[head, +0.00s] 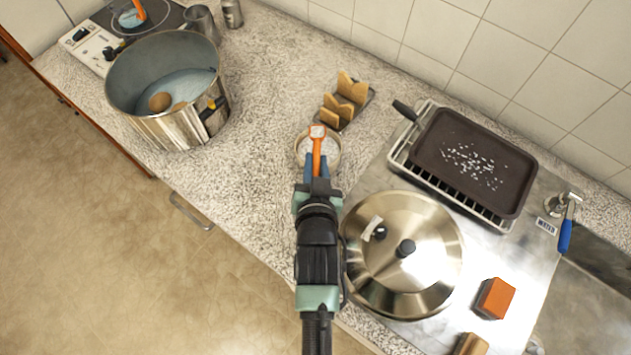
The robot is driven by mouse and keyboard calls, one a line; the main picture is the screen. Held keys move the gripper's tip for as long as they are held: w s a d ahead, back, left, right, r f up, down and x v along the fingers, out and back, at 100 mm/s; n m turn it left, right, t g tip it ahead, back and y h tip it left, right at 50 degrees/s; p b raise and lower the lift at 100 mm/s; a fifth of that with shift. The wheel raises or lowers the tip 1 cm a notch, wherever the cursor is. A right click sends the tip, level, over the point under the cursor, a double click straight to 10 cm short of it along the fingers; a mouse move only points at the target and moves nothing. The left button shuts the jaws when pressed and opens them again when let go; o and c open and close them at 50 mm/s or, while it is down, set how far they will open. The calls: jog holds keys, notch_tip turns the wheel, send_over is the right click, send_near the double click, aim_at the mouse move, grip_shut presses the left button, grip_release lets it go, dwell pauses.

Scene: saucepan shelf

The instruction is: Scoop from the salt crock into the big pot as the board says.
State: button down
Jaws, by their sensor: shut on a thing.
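The salt crock (338,152), a small pale round pot with white contents, stands on the counter in the middle of the head view. My gripper (317,162) is over its near side, blue fingers shut on an orange scoop (317,143). The scoop's head is over the crock's far rim and shows something pale; I cannot tell whether it is salt, or whether the scoop touches the crock. The big pot (182,130) is a large steel pot at upper left, holding water and brown eggs. No board with writing is in view.
A rack of bread slices (346,101) stands behind the crock. A large steel lid (425,235) lies close right of my arm. A dark tray (472,160) with white grains, an orange block (495,298) and a blue-handled tap (566,225) are right. Counter between crock and pot is clear.

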aim_at(316, 160)
jog(key=shift+w+r, duration=0.25)
jog(key=shift+w, duration=0.15)
jog(key=shift+r+p, duration=0.2)
jog(key=shift+p, duration=0.25)
jog(key=shift+s+r+p, duration=0.1)
jog(key=shift+r+p, duration=1.45)
jog(key=shift+r, duration=0.55)
jog(key=c, duration=1.5)
grip_release()
grip_shut()
